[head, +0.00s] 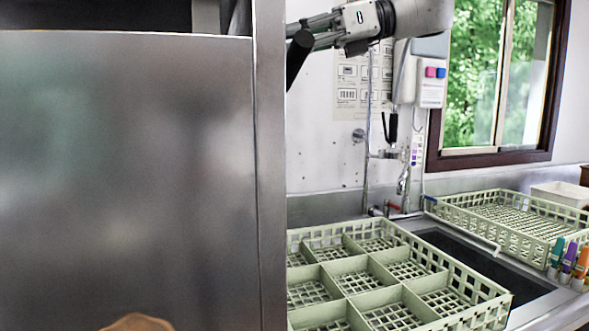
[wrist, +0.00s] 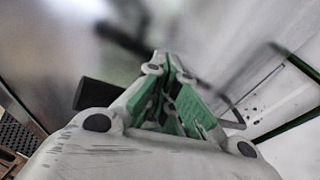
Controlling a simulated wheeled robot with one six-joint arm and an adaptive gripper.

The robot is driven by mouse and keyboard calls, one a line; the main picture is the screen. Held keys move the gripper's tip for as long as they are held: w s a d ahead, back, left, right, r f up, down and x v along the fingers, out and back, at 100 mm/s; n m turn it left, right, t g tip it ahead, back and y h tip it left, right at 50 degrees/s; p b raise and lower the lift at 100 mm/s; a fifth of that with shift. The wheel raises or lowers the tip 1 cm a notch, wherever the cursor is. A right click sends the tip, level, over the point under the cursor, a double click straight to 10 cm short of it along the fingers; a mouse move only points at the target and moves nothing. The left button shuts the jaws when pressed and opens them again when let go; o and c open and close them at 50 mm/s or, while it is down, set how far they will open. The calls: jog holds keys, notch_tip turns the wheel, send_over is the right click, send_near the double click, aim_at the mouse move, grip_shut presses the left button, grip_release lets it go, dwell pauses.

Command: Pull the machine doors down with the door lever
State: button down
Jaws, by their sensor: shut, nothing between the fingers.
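The machine's steel door panel (head: 130,170) fills the left of the head view, beside an upright steel post (head: 270,170). A dark band shows above its top edge. A black grip (head: 298,57), apparently the end of the door lever, sticks out beside the post. A black block, apparently the same grip (wrist: 92,95), is left of my fingers in the wrist view. My gripper (wrist: 168,62) is shut and empty, its green pads together. In the head view my gripper (head: 318,30) is high beside the post, its tips partly hidden. I cannot tell whether it touches the lever.
A green divided rack (head: 440,318) stands at the counter's front, next to the sink (head: 470,262). A second green rack (head: 515,240) is behind at right, with several coloured bottles (head: 568,258) nearby. A wall dispenser (head: 431,88) and tap pipes (head: 366,150) are on the back wall.

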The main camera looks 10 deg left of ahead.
jog(key=s+d+f, duration=0.2)
jog(key=s+f, duration=0.1)
jog(key=f, duration=0.8)
jog(key=s+d+f, duration=0.1)
jog(key=s+f, duration=0.2)
jog(key=f, duration=0.9)
jog(key=w+a+f, duration=0.1)
jog(key=w+f, duration=0.2)
jog(key=f, duration=1.4)
jog(key=r+v, duration=0.2)
jog(key=v, duration=0.8)
jog(key=shift+r, duration=0.25)
